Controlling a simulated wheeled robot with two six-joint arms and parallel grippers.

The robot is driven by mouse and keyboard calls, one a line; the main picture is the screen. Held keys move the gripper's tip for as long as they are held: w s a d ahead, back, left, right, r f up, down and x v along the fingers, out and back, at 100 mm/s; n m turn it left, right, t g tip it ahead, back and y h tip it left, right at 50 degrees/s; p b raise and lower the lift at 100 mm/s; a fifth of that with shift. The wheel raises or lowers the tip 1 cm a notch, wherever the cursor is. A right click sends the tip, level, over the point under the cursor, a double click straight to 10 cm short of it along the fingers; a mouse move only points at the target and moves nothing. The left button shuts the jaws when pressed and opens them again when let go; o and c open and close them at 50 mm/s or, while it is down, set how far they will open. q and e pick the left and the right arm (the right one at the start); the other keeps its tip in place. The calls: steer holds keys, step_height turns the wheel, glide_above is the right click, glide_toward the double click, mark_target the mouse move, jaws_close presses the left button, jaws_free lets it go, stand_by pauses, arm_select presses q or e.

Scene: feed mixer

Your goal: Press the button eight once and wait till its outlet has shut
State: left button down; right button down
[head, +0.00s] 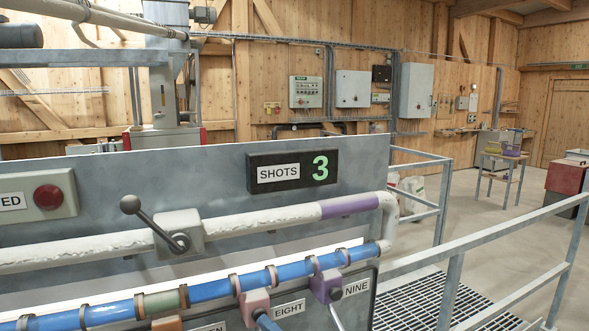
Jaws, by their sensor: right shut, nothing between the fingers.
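The EIGHT label (289,309) is at the bottom of the head view, right of a pink box (254,304) on the blue pipe (210,291). A blue piece (267,322) slants down from this box, cut off by the lower edge. Button eight itself and the mouth of its outlet cannot be made out. The display (293,170) reads SHOTS 3 in green. My right gripper shows at most as a small part at the bottom edge, shut and empty; its tips cannot be told apart from the fittings. My left gripper is not in view.
A purple box (326,285) with the NINE label (356,287) sits right of eight. A lever (153,222) with a dark ball sticks up from the pale upper pipe (260,219). A red button (48,197) is far left. Metal railings (505,236) stand at right.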

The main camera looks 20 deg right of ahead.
steer(key=s, duration=0.6)
steer(key=shift+d+f+p, duration=0.1)
steer(key=shift+p, duration=0.3)
stand_by(0.8)
